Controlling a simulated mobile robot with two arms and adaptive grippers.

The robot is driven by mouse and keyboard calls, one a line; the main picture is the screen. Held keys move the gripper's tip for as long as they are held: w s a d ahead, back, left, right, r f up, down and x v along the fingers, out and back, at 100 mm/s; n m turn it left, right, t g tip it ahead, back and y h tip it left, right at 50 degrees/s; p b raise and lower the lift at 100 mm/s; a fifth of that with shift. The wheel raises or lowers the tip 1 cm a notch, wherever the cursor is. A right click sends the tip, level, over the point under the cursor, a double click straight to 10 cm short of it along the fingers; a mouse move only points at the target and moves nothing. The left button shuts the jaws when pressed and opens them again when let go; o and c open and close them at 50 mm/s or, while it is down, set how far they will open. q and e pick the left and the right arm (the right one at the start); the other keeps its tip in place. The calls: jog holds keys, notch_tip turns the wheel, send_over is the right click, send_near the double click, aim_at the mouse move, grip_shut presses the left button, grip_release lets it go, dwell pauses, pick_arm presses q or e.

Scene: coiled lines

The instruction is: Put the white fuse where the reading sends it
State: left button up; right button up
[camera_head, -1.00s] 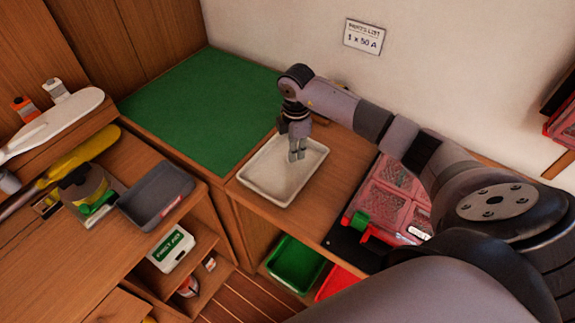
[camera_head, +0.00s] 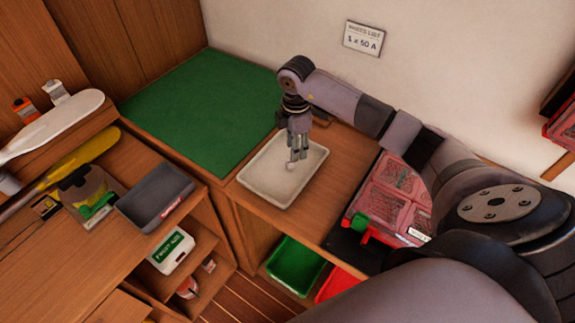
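My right gripper (camera_head: 297,153) hangs over the pale tray (camera_head: 254,187) on the wooden counter, fingers pointing down. A small whitish spot (camera_head: 290,166) shows at or just below its fingertips. It may be the white fuse, but it is too small to tell, and I cannot tell whether the fingers hold it. A wall sign (camera_head: 363,39) reads "PARTS LIST" and "1 x 50 A". My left gripper is out of view.
A green mat (camera_head: 200,110) lies behind the tray. Red clear-lidded boxes (camera_head: 390,190) stand to the right, partly behind my arm. Green (camera_head: 294,265) and red (camera_head: 338,283) bins sit below. A grey bin (camera_head: 155,198) is on the left bench.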

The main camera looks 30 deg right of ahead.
notch_tip(320, 180, up, 10)
dwell(0.3)
jog(key=shift+s+f, duration=0.15)
jog(key=shift+f, duration=0.05)
